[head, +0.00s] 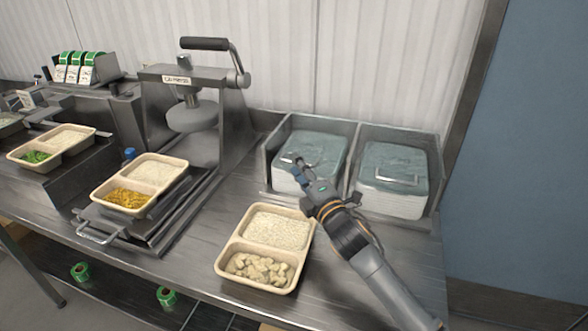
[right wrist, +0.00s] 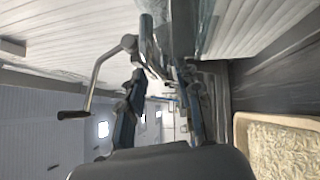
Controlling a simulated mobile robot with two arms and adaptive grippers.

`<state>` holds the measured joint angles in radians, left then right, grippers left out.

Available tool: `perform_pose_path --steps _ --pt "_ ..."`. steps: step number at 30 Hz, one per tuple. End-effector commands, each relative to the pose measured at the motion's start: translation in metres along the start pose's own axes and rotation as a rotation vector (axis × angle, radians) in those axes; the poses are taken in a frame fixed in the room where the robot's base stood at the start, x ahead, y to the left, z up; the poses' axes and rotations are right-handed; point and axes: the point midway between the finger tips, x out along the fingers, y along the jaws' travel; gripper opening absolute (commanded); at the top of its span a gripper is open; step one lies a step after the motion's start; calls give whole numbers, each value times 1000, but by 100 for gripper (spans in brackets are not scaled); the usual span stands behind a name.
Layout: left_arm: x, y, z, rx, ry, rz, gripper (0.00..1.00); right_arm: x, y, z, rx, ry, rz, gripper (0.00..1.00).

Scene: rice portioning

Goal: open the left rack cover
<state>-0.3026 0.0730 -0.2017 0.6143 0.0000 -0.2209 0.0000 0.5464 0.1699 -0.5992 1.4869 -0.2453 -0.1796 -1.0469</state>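The left rack cover (head: 324,149) is a see-through teal lid, lying flat over a stack of white sheets in the left bay of the metal rack (head: 266,168). A small handle (head: 290,158) shows on it. My right gripper (head: 294,166) is at the cover's front left part, close to the handle; I cannot tell whether they touch. In the right wrist view a gap shows between the fingers of this gripper (right wrist: 164,30), and nothing is clearly held. My left gripper is not in view.
The right rack cover (head: 394,158) lies closed over its stack. A tray of rice and pale chunks (head: 231,247) stands in front of the rack, left of my right arm. A lever press (head: 201,76) and a tray of rice and yellow food (head: 153,188) are further left.

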Motion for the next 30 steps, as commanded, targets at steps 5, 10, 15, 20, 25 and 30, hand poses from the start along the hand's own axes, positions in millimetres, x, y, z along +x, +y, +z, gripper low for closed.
perform_pose_path --steps 5,10,15,20,25,30 --pt "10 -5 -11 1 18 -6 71 19 -1 0 1 0 1 34" --pt "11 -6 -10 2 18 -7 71 24 0 0 1 0 -1 34" --pt "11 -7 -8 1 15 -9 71 24 0 0 1 0 -1 34" --pt "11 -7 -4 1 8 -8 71 24 0 0 1 0 -1 7" --pt "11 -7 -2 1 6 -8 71 24 0 0 1 0 -1 0" --pt "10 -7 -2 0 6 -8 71 24 0 0 1 0 -1 0"
